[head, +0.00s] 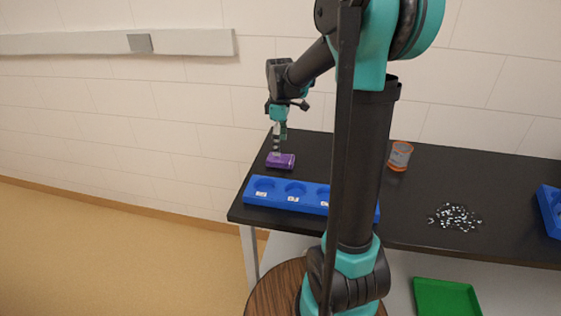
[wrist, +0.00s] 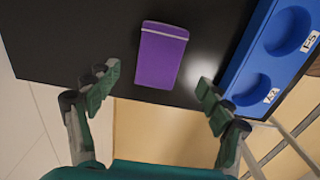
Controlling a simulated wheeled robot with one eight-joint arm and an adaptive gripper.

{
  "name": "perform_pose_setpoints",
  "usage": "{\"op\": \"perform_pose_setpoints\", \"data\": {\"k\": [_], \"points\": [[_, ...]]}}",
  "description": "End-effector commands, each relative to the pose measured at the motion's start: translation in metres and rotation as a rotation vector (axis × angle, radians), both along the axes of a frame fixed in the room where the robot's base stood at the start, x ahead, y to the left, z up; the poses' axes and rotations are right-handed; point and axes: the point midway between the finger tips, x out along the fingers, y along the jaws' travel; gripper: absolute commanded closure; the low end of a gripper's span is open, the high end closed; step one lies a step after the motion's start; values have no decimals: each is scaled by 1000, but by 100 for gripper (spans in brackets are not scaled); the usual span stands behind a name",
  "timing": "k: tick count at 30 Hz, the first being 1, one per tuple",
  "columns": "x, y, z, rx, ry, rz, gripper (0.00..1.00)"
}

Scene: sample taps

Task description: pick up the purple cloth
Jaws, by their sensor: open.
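The purple cloth (head: 281,161) lies folded flat on the black table near its left end. In the wrist view the purple cloth (wrist: 161,56) is a rectangle with a pale stripe near one short end. My gripper (head: 278,147) is above the cloth in the head view, pointing down. In the wrist view my gripper (wrist: 152,92) is open, one finger on each side of the cloth's line, with nothing between the fingertips. The fingertips appear apart from the cloth. The exact height above it cannot be told.
A blue tray (head: 314,206) with round labelled wells stands in front of the cloth; my arm hides part of it. An orange-and-grey container (head: 400,156) and a pile of small dark and white pieces (head: 455,217) are farther right. A green tray (head: 447,298) is below the table.

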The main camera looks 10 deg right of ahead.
Motion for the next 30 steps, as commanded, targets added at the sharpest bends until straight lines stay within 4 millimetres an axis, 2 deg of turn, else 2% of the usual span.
{"op": "perform_pose_setpoints", "data": {"k": [5,13,23,30], "points": [[0,-1,-12,0,0,0,20],[1,-2,-48,0,0,0,20],[1,-2,-55,0,0,0,20],[1,-2,-54,0,0,0,50]]}}
